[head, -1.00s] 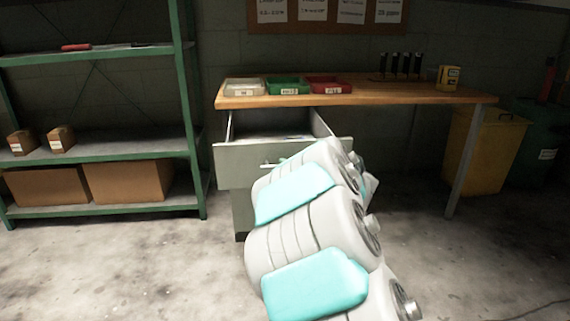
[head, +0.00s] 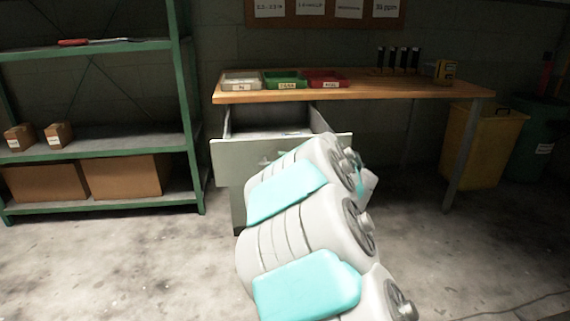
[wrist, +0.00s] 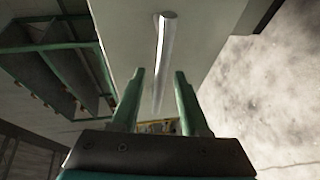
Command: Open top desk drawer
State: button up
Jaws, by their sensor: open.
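The top desk drawer (head: 232,160) is pulled out from under the left end of the wooden desk (head: 380,88), and its inside shows from above. Its pale front also fills the middle of the wrist view (wrist: 200,40). A silver bar handle (wrist: 163,60) runs along that front. My gripper (wrist: 160,75) is open, with its two green fingers apart. The handle lies in line with the space between the fingers; I cannot tell whether it touches either one. In the head view my arm hides the gripper and part of the handle.
A grey tray (head: 241,81), a green tray (head: 285,80) and a red tray (head: 326,79) stand on the desk. A green shelf rack (head: 110,148) with boxes is at the left. A yellow bin (head: 480,150) is at the right. The floor in front is clear.

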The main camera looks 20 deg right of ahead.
jog(key=a+v, duration=0.1)
jog(key=v, duration=0.6)
jog(key=shift+s+d, duration=0.45)
